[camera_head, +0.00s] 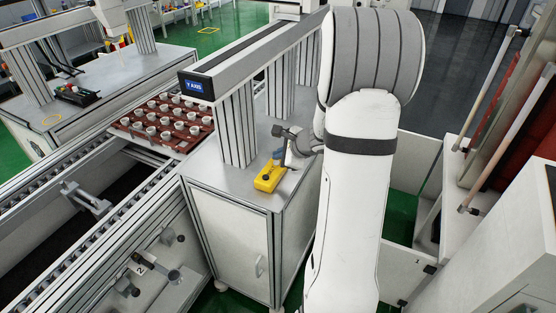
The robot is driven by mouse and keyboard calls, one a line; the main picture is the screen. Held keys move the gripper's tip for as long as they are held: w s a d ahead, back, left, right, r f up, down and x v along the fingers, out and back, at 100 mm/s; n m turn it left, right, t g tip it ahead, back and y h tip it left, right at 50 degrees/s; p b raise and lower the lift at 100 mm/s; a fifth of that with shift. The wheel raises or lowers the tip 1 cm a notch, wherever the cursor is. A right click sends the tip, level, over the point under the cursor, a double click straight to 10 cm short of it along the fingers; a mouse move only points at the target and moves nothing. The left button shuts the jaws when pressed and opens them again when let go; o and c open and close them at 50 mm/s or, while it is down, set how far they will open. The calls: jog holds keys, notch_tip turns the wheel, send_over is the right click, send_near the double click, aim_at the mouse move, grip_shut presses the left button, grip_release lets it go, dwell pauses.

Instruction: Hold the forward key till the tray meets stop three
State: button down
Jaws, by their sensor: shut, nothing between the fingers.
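The yellow key box (268,178) sits on the grey cabinet top, beside the posts of the Y-axis gantry. My gripper (281,163) is shut and empty, pointing down right at the back end of the box. Whether it touches a key cannot be told, and the key markings are too small to read. The red-brown tray (178,150) holds several white pots and rests on the conveyor (122,190), at its far part. A metal stop bracket (87,200) stands between the rails nearer to me, apart from the tray. Its number cannot be read.
The gantry beam (245,55) stands on posts just left of my gripper. More bracket hardware (150,266) is on the conveyor's near side. The belt between tray and bracket looks clear. A white-framed bench (470,170) stands at right.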

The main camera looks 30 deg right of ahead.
jog(key=shift+r, duration=0.35)
notch_tip(320, 180, up, 5)
jog(key=p, duration=0.4)
dwell(0.3)
